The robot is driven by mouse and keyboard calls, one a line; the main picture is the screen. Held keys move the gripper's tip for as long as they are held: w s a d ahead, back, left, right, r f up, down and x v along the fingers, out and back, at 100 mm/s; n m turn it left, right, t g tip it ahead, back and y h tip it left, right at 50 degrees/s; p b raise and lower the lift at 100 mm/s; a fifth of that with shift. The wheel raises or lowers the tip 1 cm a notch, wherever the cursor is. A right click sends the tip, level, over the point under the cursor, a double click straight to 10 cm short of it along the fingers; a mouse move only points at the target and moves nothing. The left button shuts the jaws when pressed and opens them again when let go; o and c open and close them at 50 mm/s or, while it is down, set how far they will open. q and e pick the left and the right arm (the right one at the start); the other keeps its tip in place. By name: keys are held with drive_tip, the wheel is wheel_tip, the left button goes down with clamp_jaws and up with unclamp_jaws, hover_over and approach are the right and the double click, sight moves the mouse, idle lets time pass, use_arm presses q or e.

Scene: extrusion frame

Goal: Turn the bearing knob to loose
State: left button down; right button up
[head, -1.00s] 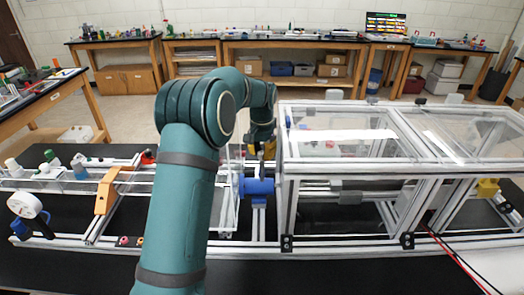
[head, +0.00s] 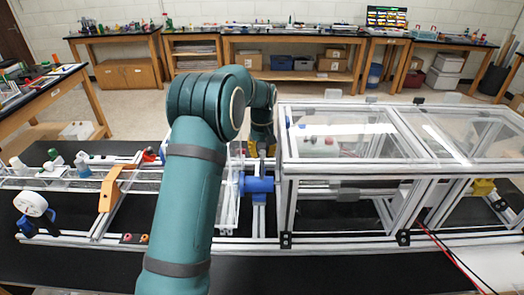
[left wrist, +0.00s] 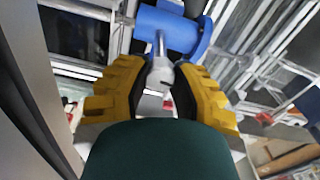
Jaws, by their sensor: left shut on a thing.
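The blue bearing housing (head: 257,185) sits on an upright beside the left end of the clear-panelled frame. It also shows at the top of the left wrist view (left wrist: 168,30), with a metal rod coming out of it. A small pale grey knob (left wrist: 160,77) is at the end of that rod. My left gripper (head: 262,150) is just behind and above the blue housing in the head view. In the left wrist view, its yellow fingers (left wrist: 160,92) are shut on the knob, one on each side. In the head view, my arm hides part of the rails, and the knob cannot be made out.
The aluminium frame with clear panels (head: 286,215) stands close to the right of my left gripper. An orange bracket (head: 109,188) and a white round gauge (head: 31,203) are on the left. Red cables (head: 446,250) run at the front right.

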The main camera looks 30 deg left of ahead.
use_arm(q)
drive_tip(key=shift+n, duration=0.3)
drive_tip(key=c, duration=0.7)
unclamp_jaws()
drive_tip(key=shift+c, duration=0.2)
